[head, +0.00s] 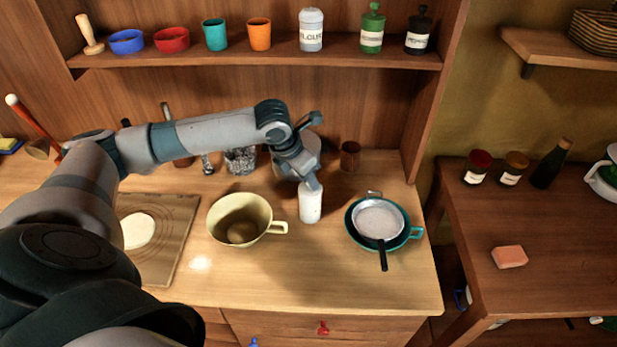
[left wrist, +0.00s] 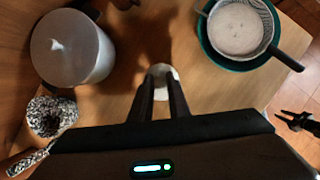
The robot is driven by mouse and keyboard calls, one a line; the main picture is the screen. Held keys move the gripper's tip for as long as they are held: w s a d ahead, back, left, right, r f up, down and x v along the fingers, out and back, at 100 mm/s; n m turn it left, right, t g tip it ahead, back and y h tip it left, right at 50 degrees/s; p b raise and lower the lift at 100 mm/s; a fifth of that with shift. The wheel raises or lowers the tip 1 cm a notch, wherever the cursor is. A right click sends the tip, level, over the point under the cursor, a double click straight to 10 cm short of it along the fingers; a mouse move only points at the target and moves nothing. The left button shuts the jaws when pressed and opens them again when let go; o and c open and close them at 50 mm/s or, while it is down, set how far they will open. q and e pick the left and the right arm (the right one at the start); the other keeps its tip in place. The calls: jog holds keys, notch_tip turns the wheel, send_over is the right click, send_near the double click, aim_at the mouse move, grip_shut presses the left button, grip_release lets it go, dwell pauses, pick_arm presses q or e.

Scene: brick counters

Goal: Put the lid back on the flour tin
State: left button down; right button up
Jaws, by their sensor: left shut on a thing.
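My left gripper (head: 312,186) points down over the counter, shut on a small white cylinder (head: 310,205) that looks upright. The cylinder also shows between the fingertips in the left wrist view (left wrist: 162,72). A large pale canister (left wrist: 70,48) with a small white peak at its top stands behind the gripper, partly hidden by my arm in the head view; I cannot tell whether it is lidded. A white tin (head: 311,32) on the shelf has a label that seems to read flour. A dark pronged shape at the left wrist view's right edge may be my right gripper (left wrist: 292,120).
A cream pot (head: 240,208) stands left of the white cylinder, and a teal pan (head: 412,233) with a sieve (head: 379,220) on the right. A brown cup (head: 350,157) stands behind. A board (head: 178,240) with dough is at left. The counter's front middle is clear.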

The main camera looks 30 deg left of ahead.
pick_arm(q)
jog(key=shift+p, duration=0.45)
dwell(0.6)
dwell(0.4)
jog(key=c, duration=1.1)
grip_release()
jog(key=shift+r+p, duration=1.35)
jog(key=shift+p, duration=0.1)
jog(key=shift+r+p, duration=0.7)
jog(key=shift+r, duration=1.45)
jog(key=shift+c, duration=0.4)
